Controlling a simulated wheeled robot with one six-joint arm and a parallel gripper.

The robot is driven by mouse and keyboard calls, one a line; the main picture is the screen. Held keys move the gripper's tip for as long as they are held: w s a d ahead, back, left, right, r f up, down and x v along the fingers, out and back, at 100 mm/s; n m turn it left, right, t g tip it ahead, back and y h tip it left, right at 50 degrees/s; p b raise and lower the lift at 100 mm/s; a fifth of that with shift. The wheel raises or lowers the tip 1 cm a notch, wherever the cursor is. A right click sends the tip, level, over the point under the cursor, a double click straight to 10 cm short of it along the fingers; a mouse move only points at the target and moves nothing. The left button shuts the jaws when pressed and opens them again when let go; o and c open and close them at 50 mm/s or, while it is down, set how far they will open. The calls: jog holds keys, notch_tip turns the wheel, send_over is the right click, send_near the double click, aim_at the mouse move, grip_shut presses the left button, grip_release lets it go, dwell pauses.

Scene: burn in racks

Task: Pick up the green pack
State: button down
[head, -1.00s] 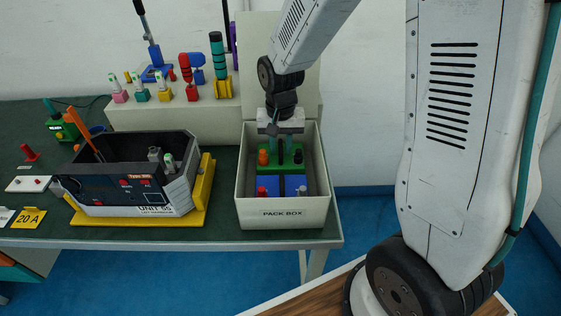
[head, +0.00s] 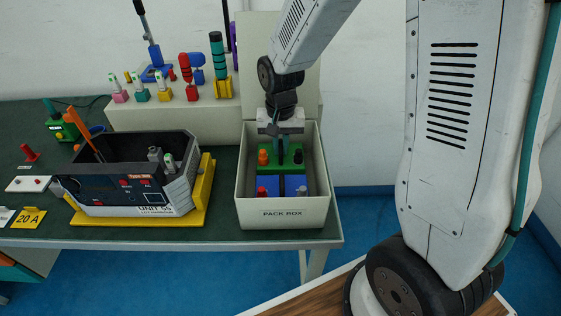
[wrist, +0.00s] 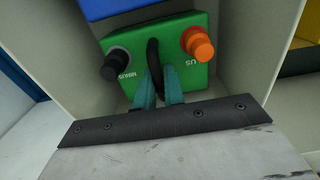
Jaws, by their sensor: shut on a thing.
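The green pack (head: 281,160) is inside the pack box (head: 283,213), behind a blue pack (head: 283,185). It has an orange terminal and a black terminal on top, and a black strap handle between them. My gripper (head: 280,147) reaches down into the box from above. In the wrist view the green pack (wrist: 177,52) fills the upper middle, and my gripper's teal fingers (wrist: 159,88) are shut on its black handle (wrist: 153,55). I cannot tell whether the pack rests on the box floor.
The box's pale walls stand close around both packs. To the left, a dark open unit (head: 125,178) sits on a yellow base (head: 205,190). A pale shelf (head: 170,120) behind it carries several coloured plugs and tools.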

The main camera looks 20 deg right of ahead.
jog(key=shift+r, duration=0.1)
dwell(0.7)
notch_tip(320, 180, up, 18)
dwell(0.7)
dwell(0.5)
